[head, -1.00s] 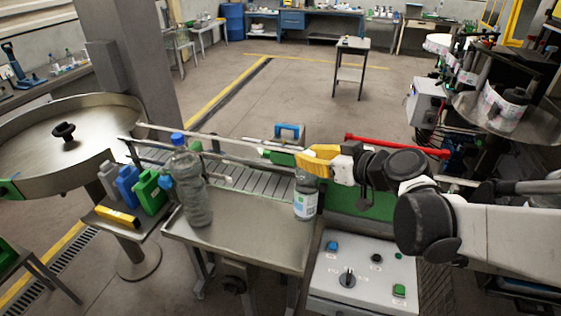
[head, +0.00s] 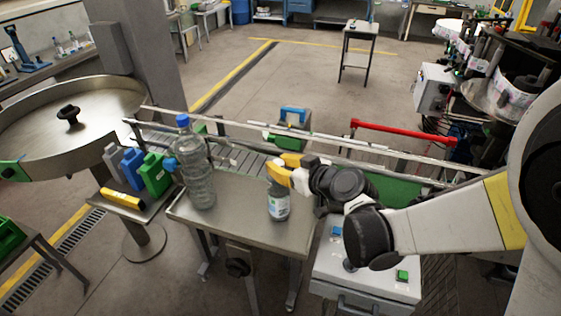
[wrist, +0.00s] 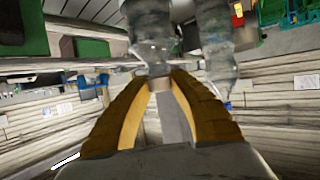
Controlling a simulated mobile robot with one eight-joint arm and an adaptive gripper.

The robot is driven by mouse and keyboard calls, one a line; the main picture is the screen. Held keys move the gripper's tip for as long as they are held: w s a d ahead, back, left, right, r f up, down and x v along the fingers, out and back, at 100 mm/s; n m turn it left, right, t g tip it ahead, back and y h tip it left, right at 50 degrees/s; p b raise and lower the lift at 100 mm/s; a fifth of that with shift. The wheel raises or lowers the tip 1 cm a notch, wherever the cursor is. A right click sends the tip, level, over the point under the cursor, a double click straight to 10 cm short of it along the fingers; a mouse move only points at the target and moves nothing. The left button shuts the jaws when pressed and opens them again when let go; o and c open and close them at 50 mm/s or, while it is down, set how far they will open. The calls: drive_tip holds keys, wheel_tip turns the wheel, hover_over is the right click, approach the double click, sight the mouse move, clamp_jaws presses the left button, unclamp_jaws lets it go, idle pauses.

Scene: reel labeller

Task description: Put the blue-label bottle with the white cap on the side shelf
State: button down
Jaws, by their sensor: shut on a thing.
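In the wrist view the clear bottle (wrist: 150,25) extends beyond the closed fingertips (wrist: 159,78). A small side shelf (head: 112,203) stands at the left of the table, holding grey, blue and green containers.
A large clear bottle with a blue cap (head: 196,165) stands on the table's left part, between my gripper and the shelf. A yellow item (head: 121,199) lies at the shelf's front. A conveyor with rails (head: 240,150) runs behind. A control box (head: 350,275) is at right.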

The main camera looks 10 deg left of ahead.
drive_tip(key=shift+f, duration=0.15)
drive_tip(key=c, duration=1.3)
unclamp_jaws()
drive_tip(key=shift+o, duration=0.2)
drive_tip(key=shift+r, duration=0.2)
